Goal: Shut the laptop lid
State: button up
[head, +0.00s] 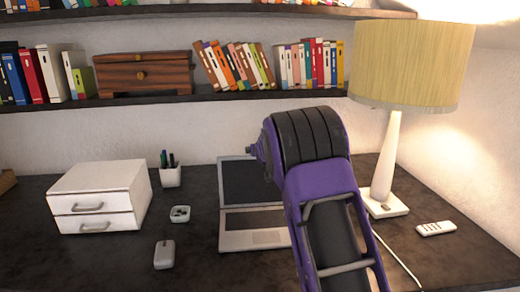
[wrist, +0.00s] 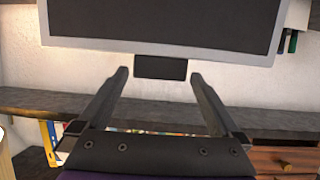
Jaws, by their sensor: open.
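The laptop stands open on the dark desk in the head view, its lid (head: 250,180) raised with a black screen and its silver keyboard base (head: 243,238) flat. My arm hides the laptop's right part there. In the wrist view the lid (wrist: 160,18) fills the top, with a pale frame around the dark screen. My gripper (wrist: 157,75) is open, its two fingers spread just beyond the lid's free edge. A small dark block (wrist: 160,67) shows at that edge between the fingertips. I cannot tell whether anything touches. The gripper is hidden in the head view.
A lamp (head: 390,160) and remote (head: 436,228) stand right of my arm. A white drawer box (head: 110,190), pen cup (head: 171,176), small grey dish (head: 180,213) and mouse (head: 164,254) lie left. A bookshelf (head: 170,98) runs above; its edge crosses the wrist view (wrist: 240,120).

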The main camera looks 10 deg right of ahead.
jog(key=shift+x, duration=1.45)
grip_shut()
